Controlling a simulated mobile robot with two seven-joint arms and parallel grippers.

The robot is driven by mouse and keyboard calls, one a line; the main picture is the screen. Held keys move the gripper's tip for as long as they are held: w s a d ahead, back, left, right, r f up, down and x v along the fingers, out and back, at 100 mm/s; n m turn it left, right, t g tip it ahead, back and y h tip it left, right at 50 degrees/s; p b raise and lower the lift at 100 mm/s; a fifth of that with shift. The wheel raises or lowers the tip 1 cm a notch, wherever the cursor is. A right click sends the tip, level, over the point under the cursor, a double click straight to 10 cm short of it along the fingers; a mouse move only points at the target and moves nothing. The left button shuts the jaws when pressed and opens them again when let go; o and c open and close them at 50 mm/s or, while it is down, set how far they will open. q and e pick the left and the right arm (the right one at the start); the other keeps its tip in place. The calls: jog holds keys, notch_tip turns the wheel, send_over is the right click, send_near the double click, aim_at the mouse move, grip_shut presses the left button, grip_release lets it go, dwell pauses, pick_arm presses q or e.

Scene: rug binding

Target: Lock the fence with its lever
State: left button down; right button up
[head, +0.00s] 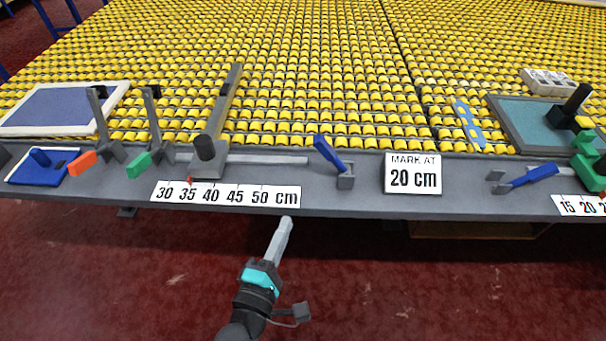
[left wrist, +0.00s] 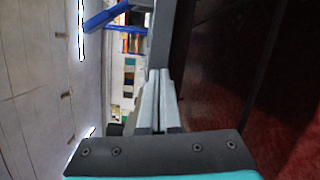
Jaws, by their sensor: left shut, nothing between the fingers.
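The left fence, a long grey bar (head: 226,100) with a black knob (head: 205,147), sits on a rail (head: 268,160). Its small red pointer is near 35 on the left scale (head: 225,194). A blue lever (head: 327,153) stands tilted up on a grey bracket at the rail's right end. Another blue lever (head: 532,176) is by the right rail, lying lower. My left gripper (head: 287,220) is shut and empty, just in front of the table edge and apart from both levers. Its closed fingers (left wrist: 160,73) show in the left wrist view. My right gripper is not in view.
A sign (head: 413,174) reads "MARK AT 20 cm". Clamps with orange (head: 83,162) and green (head: 140,164) handles stand at the left. A green block (head: 588,161) is at the right. The strip between the left blue lever and the sign is narrow.

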aim_at(332, 156)
pick_arm(q)
notch_tip(332, 156, up, 6)
jog(key=n+t+b, duration=0.1)
jog(key=n+t, duration=0.1)
jog(key=n, duration=0.3)
jog(key=shift+s+a+y, duration=0.25)
jog(key=shift+y, duration=0.05)
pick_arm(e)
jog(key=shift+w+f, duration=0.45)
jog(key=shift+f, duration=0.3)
pick_arm(q)
jog(key=shift+r, duration=0.1)
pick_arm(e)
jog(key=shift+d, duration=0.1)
pick_arm(q)
jog(key=x, duration=0.9)
jog(key=shift+w+d+r, duration=0.1)
jog(key=shift+w+r, duration=0.05)
jog(key=shift+w, duration=0.25)
jog(key=shift+d+r, duration=0.85)
jog(key=shift+d, duration=0.35)
jog(key=shift+w+d+r, duration=0.1)
jog(key=shift+d+r, duration=0.15)
jog(key=shift+d, duration=0.2)
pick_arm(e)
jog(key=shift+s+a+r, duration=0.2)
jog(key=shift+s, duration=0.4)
